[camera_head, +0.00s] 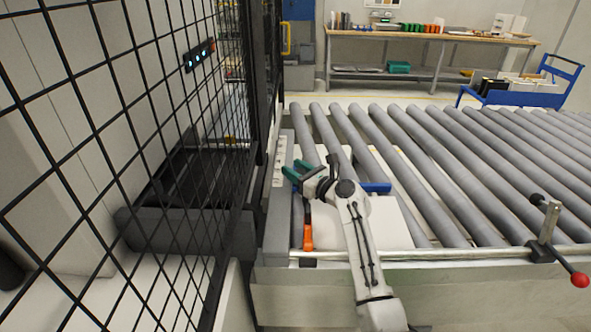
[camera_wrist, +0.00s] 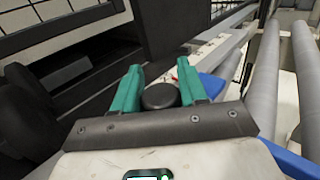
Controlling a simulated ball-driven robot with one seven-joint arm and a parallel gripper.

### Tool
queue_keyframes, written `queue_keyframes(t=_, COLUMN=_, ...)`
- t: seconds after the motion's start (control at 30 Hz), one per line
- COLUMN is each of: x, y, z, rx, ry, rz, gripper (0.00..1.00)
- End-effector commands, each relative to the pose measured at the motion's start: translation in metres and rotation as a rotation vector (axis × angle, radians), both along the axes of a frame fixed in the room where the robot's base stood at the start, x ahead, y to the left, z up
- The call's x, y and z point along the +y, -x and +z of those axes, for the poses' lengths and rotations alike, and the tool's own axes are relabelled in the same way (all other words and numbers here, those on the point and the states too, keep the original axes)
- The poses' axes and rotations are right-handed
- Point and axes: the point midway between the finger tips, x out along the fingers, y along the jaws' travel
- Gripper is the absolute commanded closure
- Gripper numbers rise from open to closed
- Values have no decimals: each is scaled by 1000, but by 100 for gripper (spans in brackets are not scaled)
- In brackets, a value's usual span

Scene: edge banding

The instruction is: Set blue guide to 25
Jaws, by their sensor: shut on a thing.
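The blue guide (camera_head: 376,187) lies across the rollers, partly hidden by my arm. In the wrist view its blue surface (camera_wrist: 212,86) shows beside the right finger and again at lower right. My gripper (camera_head: 294,172) has teal fingers and is at the left end of the guide. In the wrist view my gripper (camera_wrist: 160,84) has a dark round knob (camera_wrist: 160,96) between its fingers and is shut on it. A pale scale strip (camera_head: 281,160) runs along the left frame. A small red mark (camera_wrist: 178,63) shows beyond the fingers. The scale's numbers are too small to read.
A black mesh fence (camera_head: 120,120) stands close on the left. An orange-handled tool (camera_head: 308,235) and a white panel (camera_head: 395,225) are near my arm. A red-knobbed lever (camera_head: 579,280) is at the right front. The rollers (camera_head: 480,150) to the right are clear.

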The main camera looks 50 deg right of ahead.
Motion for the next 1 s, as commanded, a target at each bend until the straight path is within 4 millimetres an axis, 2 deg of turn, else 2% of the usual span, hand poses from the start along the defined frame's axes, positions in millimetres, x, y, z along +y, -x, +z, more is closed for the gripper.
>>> queue_keyframes(t=0.17, x=0, y=0, z=2, rx=-2, ry=4, rz=-1, gripper=100)
queue_keyframes(t=0.2, x=0, y=0, z=2, rx=-3, ry=4, rz=-1, gripper=55)
queue_keyframes(t=0.37, x=0, y=0, z=1, rx=-3, ry=2, rz=-1, gripper=40)
queue_keyframes(t=0.63, x=0, y=1, z=0, rx=-1, ry=1, rz=-1, gripper=38)
queue_keyframes(t=0.73, x=1, y=7, z=-1, rx=0, ry=0, rz=-1, gripper=38)
queue_keyframes(t=0.87, x=3, y=27, z=-1, rx=0, ry=1, rz=-2, gripper=38)
queue_keyframes(t=1.0, x=7, y=55, z=-2, rx=0, ry=3, rz=-3, gripper=38)
